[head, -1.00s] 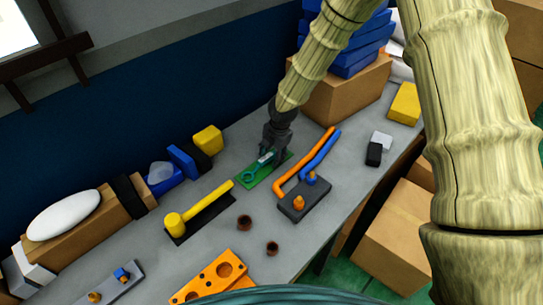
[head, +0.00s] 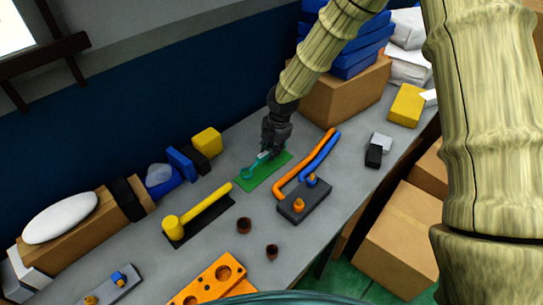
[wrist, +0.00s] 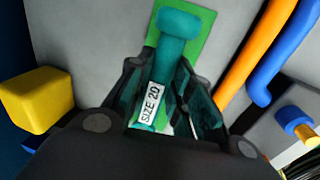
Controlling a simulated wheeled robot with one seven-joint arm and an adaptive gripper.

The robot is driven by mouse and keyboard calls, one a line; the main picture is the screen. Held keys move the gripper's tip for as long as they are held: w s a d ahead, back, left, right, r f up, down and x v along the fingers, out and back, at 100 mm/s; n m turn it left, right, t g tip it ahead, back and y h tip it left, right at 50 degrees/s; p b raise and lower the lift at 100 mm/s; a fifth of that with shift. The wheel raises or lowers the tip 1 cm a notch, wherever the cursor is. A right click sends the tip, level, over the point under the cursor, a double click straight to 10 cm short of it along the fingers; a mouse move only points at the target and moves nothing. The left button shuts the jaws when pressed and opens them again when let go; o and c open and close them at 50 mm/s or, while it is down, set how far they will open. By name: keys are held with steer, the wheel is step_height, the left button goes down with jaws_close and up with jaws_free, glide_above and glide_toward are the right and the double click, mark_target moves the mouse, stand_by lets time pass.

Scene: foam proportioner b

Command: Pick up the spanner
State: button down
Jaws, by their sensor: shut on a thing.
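The teal spanner (head: 254,166) is in my gripper (head: 273,150) above the green mat (head: 276,172) on the grey bench. In the wrist view the spanner (wrist: 178,35) runs between the two dark fingers, its rounded end pointing away from me. A white label on it reads "SIZE 20" (wrist: 151,104). My gripper (wrist: 165,95) is shut on the spanner. The green mat (wrist: 201,25) shows beneath it. The part of the spanner nearest my palm is hidden.
Orange and blue pipes (head: 303,166) and a dark block with orange and blue fittings (head: 304,204) lie right of the mat. A yellow hammer (head: 196,212) lies to the left. A yellow block (head: 207,141) stands behind. Two brown cups (head: 244,225) stand in front.

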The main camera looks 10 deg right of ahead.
steer(key=s+a+b, duration=0.1)
steer(key=s, duration=0.4)
steer(key=s+a+r+b, duration=0.1)
steer(key=s+b, duration=0.1)
steer(key=s, duration=0.3)
steer(key=s+a+r+b, duration=0.1)
steer(key=s, duration=0.4)
steer(key=shift+s+a, duration=0.2)
steer(key=shift+s, duration=0.15)
steer(key=c, duration=1.8)
jaws_free()
jaws_close()
